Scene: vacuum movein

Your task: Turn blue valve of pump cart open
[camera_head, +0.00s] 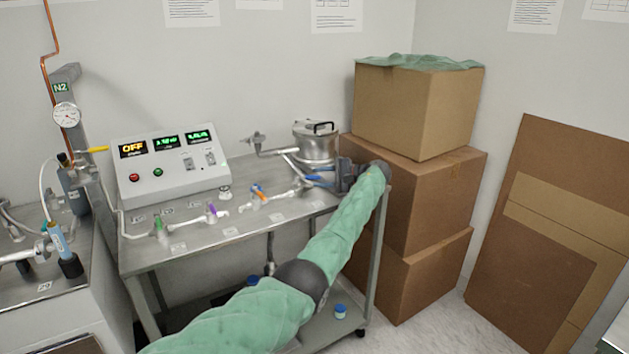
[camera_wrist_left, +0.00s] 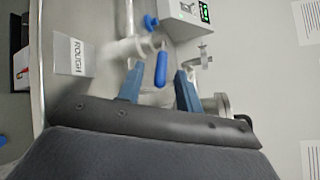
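The blue valve handle (camera_head: 313,178) is near the right end of the pump cart's (camera_head: 140,262) top, on white piping. In the left wrist view the blue handle (camera_wrist_left: 161,68) shows upright between my left gripper's fingers, with gaps on both sides. My left gripper (camera_head: 330,177) reaches in from the right of the valve; it also shows in the left wrist view (camera_wrist_left: 159,72), open and holding nothing. Whether a finger touches the handle cannot be told. A label reading ROUGH (camera_wrist_left: 70,55) lies beside the valve. My right gripper is not in view.
A control box (camera_head: 170,170) with lit displays stands at the cart's back. Orange (camera_head: 258,193), purple (camera_head: 212,209) and green (camera_head: 158,225) valves line the front. A metal pot (camera_head: 316,145) is behind the blue valve. Stacked cardboard boxes (camera_head: 415,110) stand close on the right.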

